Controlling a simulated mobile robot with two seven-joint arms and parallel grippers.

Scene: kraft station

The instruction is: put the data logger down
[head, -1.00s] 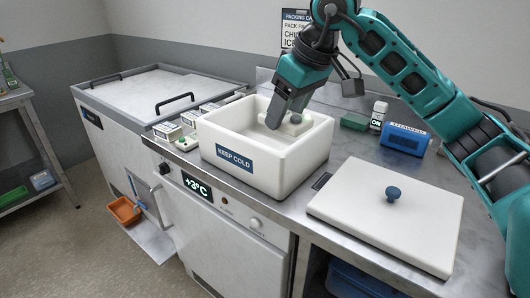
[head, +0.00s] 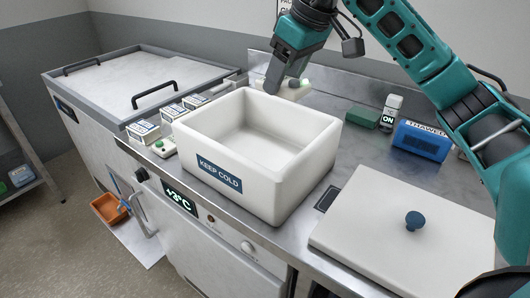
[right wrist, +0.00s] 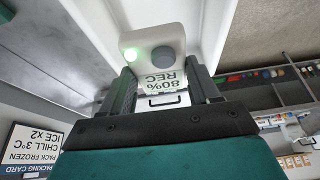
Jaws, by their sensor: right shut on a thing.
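My right gripper (head: 280,82) is shut on the data logger (head: 294,89), a small white unit with a lit green light, and holds it near the far rim of the white KEEP COLD box (head: 262,207). In the right wrist view the data logger (right wrist: 153,42) sits between the two fingers (right wrist: 163,88). It shows a grey round button and a label reading 80% REC. The open box looks empty inside. My left gripper is not in view.
Small cartons (head: 143,132) and a similar white unit with a green button (head: 163,148) stand left of the box. A white lid with a blue knob (head: 365,235) lies at right.

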